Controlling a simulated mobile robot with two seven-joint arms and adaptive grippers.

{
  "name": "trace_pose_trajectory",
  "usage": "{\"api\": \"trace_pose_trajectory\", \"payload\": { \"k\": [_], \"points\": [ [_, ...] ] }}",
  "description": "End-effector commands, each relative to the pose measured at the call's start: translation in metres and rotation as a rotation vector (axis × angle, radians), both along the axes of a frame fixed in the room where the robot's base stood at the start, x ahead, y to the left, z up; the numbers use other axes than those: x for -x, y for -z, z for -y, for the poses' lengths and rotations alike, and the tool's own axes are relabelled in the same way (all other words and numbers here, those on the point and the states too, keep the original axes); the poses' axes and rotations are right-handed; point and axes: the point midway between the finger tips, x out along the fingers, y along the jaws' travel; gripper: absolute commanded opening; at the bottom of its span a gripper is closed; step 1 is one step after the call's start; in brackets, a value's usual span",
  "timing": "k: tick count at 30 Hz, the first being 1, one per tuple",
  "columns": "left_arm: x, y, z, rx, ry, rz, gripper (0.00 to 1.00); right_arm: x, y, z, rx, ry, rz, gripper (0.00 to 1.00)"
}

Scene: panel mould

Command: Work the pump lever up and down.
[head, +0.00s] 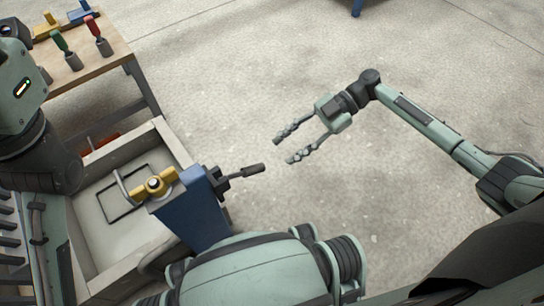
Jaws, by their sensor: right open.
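The pump lever (250,170) is a short dark handle. It sticks out to the right from the blue pump body (196,212), tilted slightly up in the picture. My right gripper (284,150) is open and empty. Its two fingers point left toward the lever's free end, with a small gap between them and the lever in the picture. I cannot tell the height difference.
A yellow fitting (157,185) sits beside the pump over a pale panel mould (116,233) with raised walls. A wooden bench (97,67) at upper left holds red- and green-handled tools. The concrete floor (245,90) around my right gripper is clear.

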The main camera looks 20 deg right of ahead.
Motion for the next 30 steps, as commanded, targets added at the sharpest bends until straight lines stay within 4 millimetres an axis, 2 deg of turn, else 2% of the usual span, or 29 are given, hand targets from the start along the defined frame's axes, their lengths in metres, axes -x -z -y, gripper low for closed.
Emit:
{"api": "trace_pose_trajectory", "payload": {
  "k": [3, 8, 30],
  "points": [
    [0.000, 0.000, 0.000, 0.000, 0.000, 0.000, 0.34, -0.003, -0.007, 0.015, 0.001, 0.002, -0.001, 0.41],
    [0.000, 0.000, 0.000, 0.000, 0.000, 0.000, 0.34, -0.004, -0.012, 0.023, 0.000, 0.000, -0.001, 0.41],
    [0.000, 0.000, 0.000, 0.000, 0.000, 0.000, 0.34, -0.005, -0.012, 0.022, 0.003, 0.004, 0.000, 0.41]
  ]
}}
